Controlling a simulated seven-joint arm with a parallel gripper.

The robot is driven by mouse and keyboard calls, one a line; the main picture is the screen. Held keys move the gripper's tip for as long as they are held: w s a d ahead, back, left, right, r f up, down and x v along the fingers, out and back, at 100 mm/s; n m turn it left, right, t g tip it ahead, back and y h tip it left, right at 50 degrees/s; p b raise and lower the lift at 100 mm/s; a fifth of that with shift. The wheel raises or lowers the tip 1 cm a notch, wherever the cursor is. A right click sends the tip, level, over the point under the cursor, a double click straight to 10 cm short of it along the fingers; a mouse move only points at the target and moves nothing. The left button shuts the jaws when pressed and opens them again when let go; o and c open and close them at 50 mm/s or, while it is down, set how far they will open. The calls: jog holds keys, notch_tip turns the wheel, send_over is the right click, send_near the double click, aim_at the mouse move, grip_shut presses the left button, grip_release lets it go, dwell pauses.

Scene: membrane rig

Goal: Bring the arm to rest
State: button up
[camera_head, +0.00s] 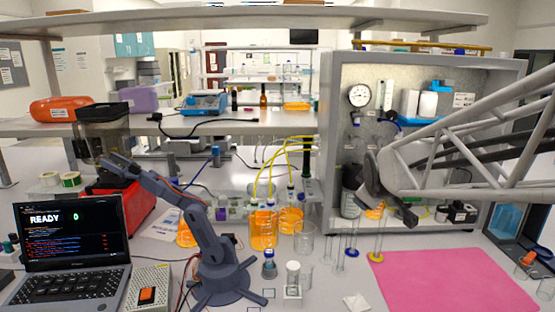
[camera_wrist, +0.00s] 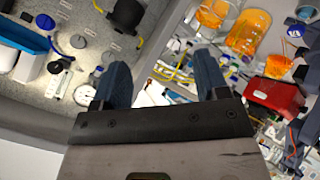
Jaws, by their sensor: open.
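My arm reaches in from the right of the head view as a grey truss-like link. It ends in my gripper (camera_head: 388,196), which hangs in the air in front of the grey open-fronted cabinet (camera_head: 326,140), above the bench. In the wrist view, my gripper (camera_wrist: 162,72) has two blue-grey fingers set well apart, with nothing held between them. The bench and cabinet appear tilted behind the fingers there. The head view does not show the fingers clearly.
Below my gripper stand slim cylinders (camera_head: 376,240) and a pink mat (camera_head: 450,282). Beakers of orange liquid (camera_head: 263,230), a small grey desktop arm (camera_head: 222,262) and a laptop (camera_head: 70,250) stand to the left. A shelf (camera_head: 250,17) spans overhead. The mat is clear.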

jog(key=s+a+f+m+g, duration=0.1)
jog(key=s+f+m+g, duration=0.1)
jog(key=s, duration=0.8)
jog(key=s+a+f+m+g, duration=0.2)
jog(key=s+f+m+g, duration=0.1)
jog(key=s, duration=0.7)
jog(key=s+a+f+m+g+y, duration=0.1)
jog(key=s+f+m+g, duration=0.1)
jog(key=s, duration=0.8)
jog(key=shift+s+a+f+m+g, duration=0.15)
jog(key=shift+s+f+m+g, duration=0.2)
jog(key=shift+f+m, duration=0.5)
